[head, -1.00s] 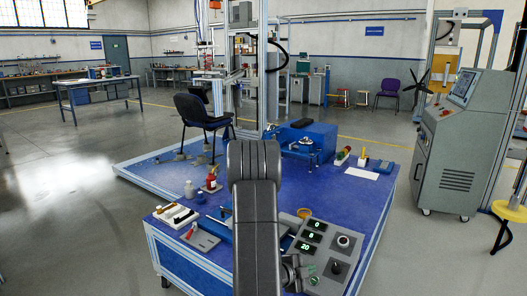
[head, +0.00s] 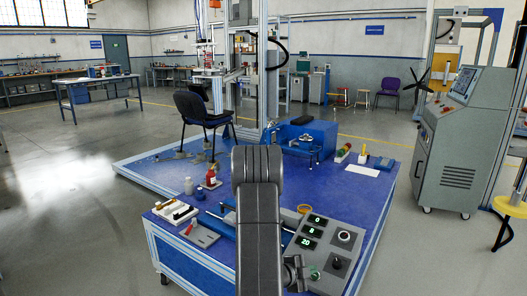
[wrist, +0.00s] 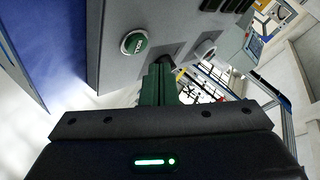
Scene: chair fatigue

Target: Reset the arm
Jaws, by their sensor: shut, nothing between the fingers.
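My gripper (wrist: 159,76) shows in the wrist view with its narrow green fingers together and nothing between them. Its tips are close to the face of the grey control panel (wrist: 110,70), below the green round button (wrist: 134,42); I cannot tell whether they touch it. A pale round knob (wrist: 204,49) is to the right. In the head view, my arm (head: 258,215) rises upright in front of the blue table, and the control panel (head: 318,268) with its lit displays (head: 313,232) is right of it. My arm hides part of the table and most of my gripper.
A black chair (head: 200,113) stands at the back left. A grey console (head: 458,140) is at right. Open floor lies left.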

